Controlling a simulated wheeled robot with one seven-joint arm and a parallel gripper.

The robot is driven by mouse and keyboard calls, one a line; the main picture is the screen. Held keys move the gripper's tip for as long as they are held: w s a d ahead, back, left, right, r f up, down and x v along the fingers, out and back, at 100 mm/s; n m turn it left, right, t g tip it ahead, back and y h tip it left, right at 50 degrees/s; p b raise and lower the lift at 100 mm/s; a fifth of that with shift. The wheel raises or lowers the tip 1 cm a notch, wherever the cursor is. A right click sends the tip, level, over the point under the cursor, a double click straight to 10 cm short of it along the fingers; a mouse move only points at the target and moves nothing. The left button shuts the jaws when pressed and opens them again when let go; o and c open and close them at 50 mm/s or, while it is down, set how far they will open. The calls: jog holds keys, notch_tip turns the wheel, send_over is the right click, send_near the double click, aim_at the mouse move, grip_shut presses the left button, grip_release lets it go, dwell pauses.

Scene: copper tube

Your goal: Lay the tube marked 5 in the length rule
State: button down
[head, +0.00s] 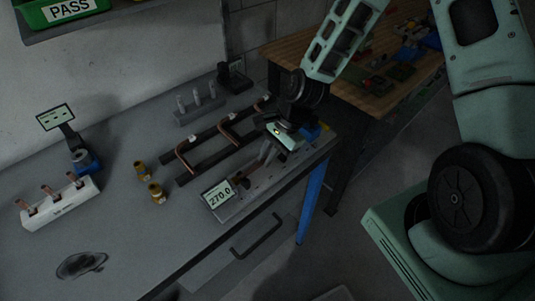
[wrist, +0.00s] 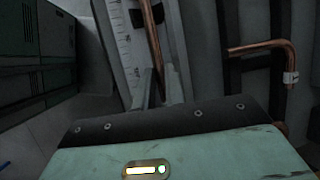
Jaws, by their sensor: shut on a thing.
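My gripper (head: 266,158) points down over the length rule (head: 250,202) at the bench's front edge. In the wrist view its fingers (wrist: 158,90) are shut on a copper tube (wrist: 151,35). The held tube lies beside the rule's white scale (wrist: 125,50); I cannot tell whether it touches the bed. No number is readable on it. The rule's display (head: 219,194) reads 270.0. My gripper hides part of the rule and most of the tube in the head view.
A dark rack behind the rule holds bent copper tubes (head: 194,161); one, with a white tag, shows in the wrist view (wrist: 262,48). Brass fittings (head: 156,192), a white block with copper pieces (head: 60,205) and a peg stand (head: 199,115) stand on the bench. The front left is mostly clear.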

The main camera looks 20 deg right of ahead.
jog(key=shift+f, duration=0.2)
jog(key=c, duration=1.4)
grip_release()
jog(key=b+v, duration=0.1)
jog(key=v, duration=1.6)
jog(key=shift+d+r, duration=0.1)
jog(key=shift+r, duration=0.1)
